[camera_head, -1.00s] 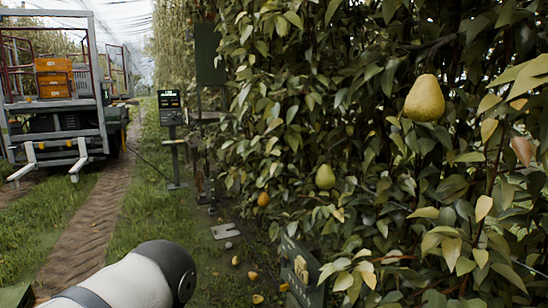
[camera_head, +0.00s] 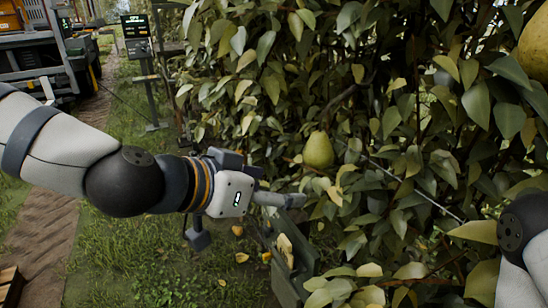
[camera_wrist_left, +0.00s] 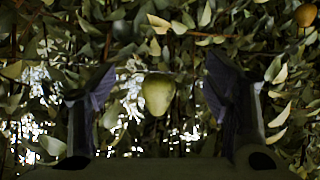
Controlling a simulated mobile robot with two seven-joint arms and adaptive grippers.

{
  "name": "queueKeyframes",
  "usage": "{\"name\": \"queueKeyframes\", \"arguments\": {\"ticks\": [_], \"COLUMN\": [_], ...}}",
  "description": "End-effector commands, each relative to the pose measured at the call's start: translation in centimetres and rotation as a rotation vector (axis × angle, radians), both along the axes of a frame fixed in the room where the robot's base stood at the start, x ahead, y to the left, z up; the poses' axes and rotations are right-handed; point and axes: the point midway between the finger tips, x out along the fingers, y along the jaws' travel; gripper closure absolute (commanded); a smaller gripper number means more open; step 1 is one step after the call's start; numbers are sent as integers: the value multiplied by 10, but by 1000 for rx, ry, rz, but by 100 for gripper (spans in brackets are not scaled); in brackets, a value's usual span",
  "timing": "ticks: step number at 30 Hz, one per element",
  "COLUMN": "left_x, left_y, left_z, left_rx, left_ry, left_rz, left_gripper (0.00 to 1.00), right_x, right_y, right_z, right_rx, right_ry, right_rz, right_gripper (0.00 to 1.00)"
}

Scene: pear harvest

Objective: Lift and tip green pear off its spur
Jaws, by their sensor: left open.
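The green pear (camera_head: 318,150) hangs upright among the leaves near the middle of the head view. In the left wrist view the pear (camera_wrist_left: 157,93) is centred between the two dark fingers, with leaves behind it. My left gripper (camera_head: 283,200) is open and empty. In the head view its fingers are below and left of the pear, with a visible gap. The left gripper also shows in the left wrist view (camera_wrist_left: 160,82). The spur at the pear's top is hard to make out among the leaves. My right gripper is out of view; only part of that arm shows at the right edge.
A larger yellow-green pear (camera_head: 535,48) is cut off at the upper right edge. Dense leaves and a thin wire (camera_head: 412,188) surround the green pear. A dark green bin (camera_head: 290,270) stands below the gripper. Fallen yellow fruit (camera_head: 241,257) lies on the grass.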

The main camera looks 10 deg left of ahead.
Motion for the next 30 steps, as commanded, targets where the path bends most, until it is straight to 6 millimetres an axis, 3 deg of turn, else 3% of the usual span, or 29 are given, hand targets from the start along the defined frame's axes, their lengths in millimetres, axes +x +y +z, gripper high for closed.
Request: {"name": "queueKeyframes", "arguments": {"ticks": [1, 3, 6, 11, 21, 30], "left_x": [4, 7, 9, 27, 84, 99], "left_y": [-1, -2, -4, -16, -59, -69], "left_z": [25, 49, 63, 47, 18, 17], "left_rx": [-8, -10, -10, -8, -9, -8], "left_ry": [-61, -119, -158, -148, -150, -158], "left_rz": [-13, -29, -40, -41, -41, -40], "left_gripper": [29, 29, 29, 29, 29, 29], "right_x": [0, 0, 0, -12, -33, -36], "right_y": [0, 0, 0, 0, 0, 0], "right_z": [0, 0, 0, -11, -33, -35], "right_rx": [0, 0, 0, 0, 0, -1], "right_ry": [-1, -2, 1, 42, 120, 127], "right_rz": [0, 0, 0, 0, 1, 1], "right_gripper": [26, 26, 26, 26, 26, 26]}}
